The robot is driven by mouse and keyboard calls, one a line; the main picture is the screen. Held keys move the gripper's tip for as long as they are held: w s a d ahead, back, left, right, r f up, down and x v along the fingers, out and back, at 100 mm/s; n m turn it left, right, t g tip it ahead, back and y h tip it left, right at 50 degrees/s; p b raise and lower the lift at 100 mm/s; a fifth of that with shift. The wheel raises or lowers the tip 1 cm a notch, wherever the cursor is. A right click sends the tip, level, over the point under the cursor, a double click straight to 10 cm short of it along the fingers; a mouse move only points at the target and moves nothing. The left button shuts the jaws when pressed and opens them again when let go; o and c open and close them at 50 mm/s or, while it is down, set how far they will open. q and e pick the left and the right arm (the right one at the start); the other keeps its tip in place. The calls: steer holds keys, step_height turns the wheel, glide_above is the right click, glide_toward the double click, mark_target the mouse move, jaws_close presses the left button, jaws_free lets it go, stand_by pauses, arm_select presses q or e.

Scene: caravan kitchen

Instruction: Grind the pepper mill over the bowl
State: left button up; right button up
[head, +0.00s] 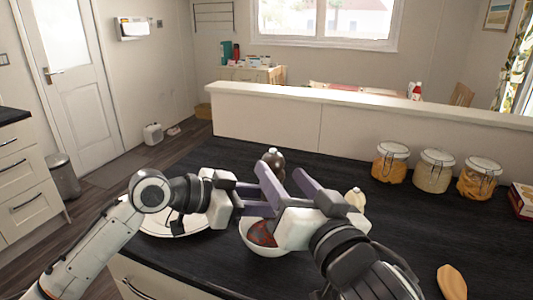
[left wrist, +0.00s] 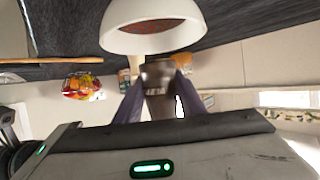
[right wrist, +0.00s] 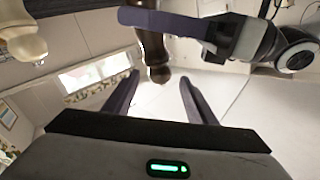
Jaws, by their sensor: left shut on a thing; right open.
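The dark brown pepper mill (head: 276,160) is upright by the bowl, its round knob on top. My left gripper (left wrist: 158,86) is shut on the mill's body, which also shows in the right wrist view (right wrist: 150,42). My right gripper (head: 282,171) is open near the mill's top. In the right wrist view the knob lies between its spread fingers (right wrist: 158,92), with no clear contact. The white bowl (head: 254,246) with red contents stands on the dark counter, partly hidden by my right gripper. I cannot tell whether the mill is directly above it.
A cream-coloured mill (head: 355,198) stands right of my right gripper. A white plate (head: 160,232) lies under my left arm. Several glass jars (head: 434,172) stand along the back right. A tan wooden object (head: 452,282) lies at front right. The counter's middle right is clear.

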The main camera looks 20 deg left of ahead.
mark_target(268, 153)
steer(key=x, duration=0.9)
steer(key=shift+w+a, duration=0.2)
steer(key=c, duration=1)
steer(key=shift+s, duration=0.1)
steer(key=shift+c, duration=0.2)
steer(key=shift+m+t+h, duration=0.3)
steer(key=shift+h, duration=0.1)
steer(key=shift+d+m+t+h, duration=0.15)
steer(key=shift+m+t+h, duration=0.3)
steer(key=shift+h, duration=0.25)
steer(key=shift+w, duration=0.2)
